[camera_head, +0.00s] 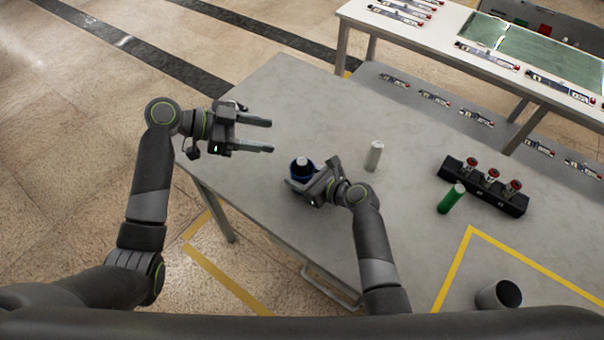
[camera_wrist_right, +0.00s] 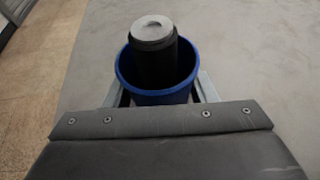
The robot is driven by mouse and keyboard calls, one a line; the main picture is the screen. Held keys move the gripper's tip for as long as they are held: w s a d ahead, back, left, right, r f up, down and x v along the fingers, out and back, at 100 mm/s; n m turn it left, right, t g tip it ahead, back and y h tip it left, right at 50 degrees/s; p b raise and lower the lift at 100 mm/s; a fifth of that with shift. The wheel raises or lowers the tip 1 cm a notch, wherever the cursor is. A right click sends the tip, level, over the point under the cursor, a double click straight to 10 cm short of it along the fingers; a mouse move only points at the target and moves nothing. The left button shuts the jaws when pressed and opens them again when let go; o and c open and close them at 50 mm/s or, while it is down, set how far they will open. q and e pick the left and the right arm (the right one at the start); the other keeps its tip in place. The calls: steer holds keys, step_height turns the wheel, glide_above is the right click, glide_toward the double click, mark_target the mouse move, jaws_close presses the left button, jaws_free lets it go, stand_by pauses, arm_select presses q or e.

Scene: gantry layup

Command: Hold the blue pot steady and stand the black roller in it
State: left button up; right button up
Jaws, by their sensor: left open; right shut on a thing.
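The blue pot (camera_head: 292,175) stands on the grey table near its front-left edge. In the right wrist view the pot (camera_wrist_right: 163,98) sits between my right gripper's fingers. The black roller (camera_head: 302,165) is inside the pot; in the right wrist view the roller (camera_wrist_right: 155,62) stands about upright, its grey-capped top above the rim and its lower end hidden. My right gripper (camera_head: 308,182) is shut on the pot. My left gripper (camera_head: 272,136) is open and empty, up and left of the pot, apart from it.
A white cylinder (camera_head: 374,156) stands right of the pot. A green cylinder (camera_head: 451,198) is by a black rack (camera_head: 510,200) with red-topped pieces. A dark grey cup (camera_head: 498,295) is at lower right. A second table (camera_head: 440,42) stands behind. Much of the grey tabletop (camera_head: 290,100) is clear.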

stand_by(0.3)
steer(key=o, duration=1)
steer(key=shift+o, duration=0.2)
steer(key=shift+d, duration=0.1)
steer(key=v, duration=1.2)
steer(key=shift+f, duration=0.1)
